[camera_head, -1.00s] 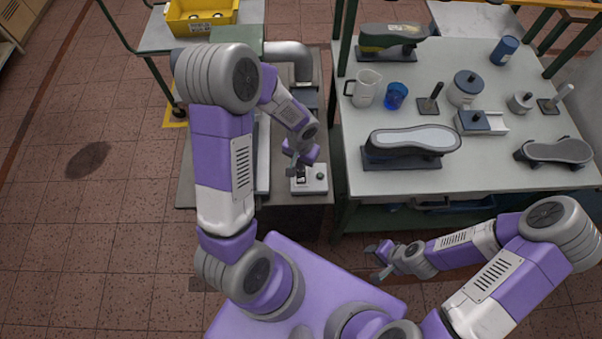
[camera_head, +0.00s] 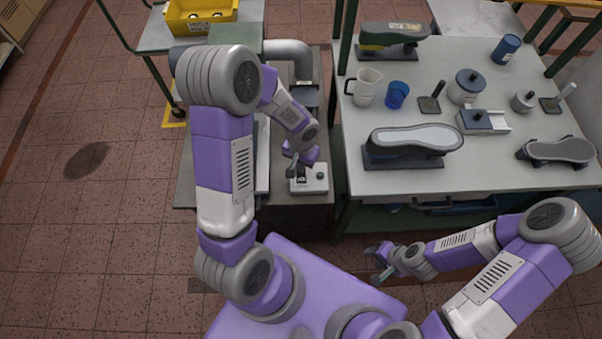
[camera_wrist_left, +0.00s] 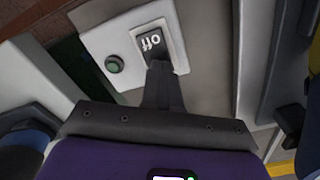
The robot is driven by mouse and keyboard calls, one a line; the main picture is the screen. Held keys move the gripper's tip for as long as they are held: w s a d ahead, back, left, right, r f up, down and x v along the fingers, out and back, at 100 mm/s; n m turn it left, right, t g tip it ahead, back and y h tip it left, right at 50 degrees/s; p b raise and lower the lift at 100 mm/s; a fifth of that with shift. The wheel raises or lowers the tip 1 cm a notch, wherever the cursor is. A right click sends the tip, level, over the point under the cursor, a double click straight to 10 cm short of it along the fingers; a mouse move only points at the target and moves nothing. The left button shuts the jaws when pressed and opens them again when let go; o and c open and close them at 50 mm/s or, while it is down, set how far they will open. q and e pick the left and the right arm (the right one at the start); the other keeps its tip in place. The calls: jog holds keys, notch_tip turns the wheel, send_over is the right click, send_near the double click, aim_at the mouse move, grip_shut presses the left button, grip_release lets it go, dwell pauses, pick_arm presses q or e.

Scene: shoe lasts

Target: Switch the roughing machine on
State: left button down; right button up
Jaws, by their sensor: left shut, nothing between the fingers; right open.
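The roughing machine (camera_head: 248,46) stands on a low grey bench left of the white table. Its light grey switch box (camera_head: 317,184) sits at the bench's front, with a black rocker switch (camera_head: 301,179) and a dark green round button (camera_head: 320,174). In the left wrist view the rocker switch (camera_wrist_left: 154,42) shows the word "off", and the button (camera_wrist_left: 114,64) lies beside it. My left gripper (camera_head: 292,172) is shut and empty, its fingertips (camera_wrist_left: 158,70) at the lower edge of the rocker; contact is hard to tell. My right gripper (camera_head: 378,262) is open and empty in front of the table.
The white table (camera_head: 460,185) at the right holds shoe lasts on stands, a white jug (camera_head: 367,88), a blue cup (camera_head: 397,95) and several pots. A yellow bin (camera_head: 200,17) stands behind the machine. Open tiled floor lies at the left.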

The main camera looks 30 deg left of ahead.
pick_arm(q)
jog(key=shift+f, duration=0.25)
pick_arm(e)
jog(key=shift+f, duration=0.2)
pick_arm(q)
jog(key=shift+r+p, duration=2.4)
jog(key=shift+r, duration=1.15)
pick_arm(e)
notch_tip(320, 180, up, 5)
jog(key=shift+r, duration=0.1)
pick_arm(q)
jog(key=shift+f, duration=0.1)
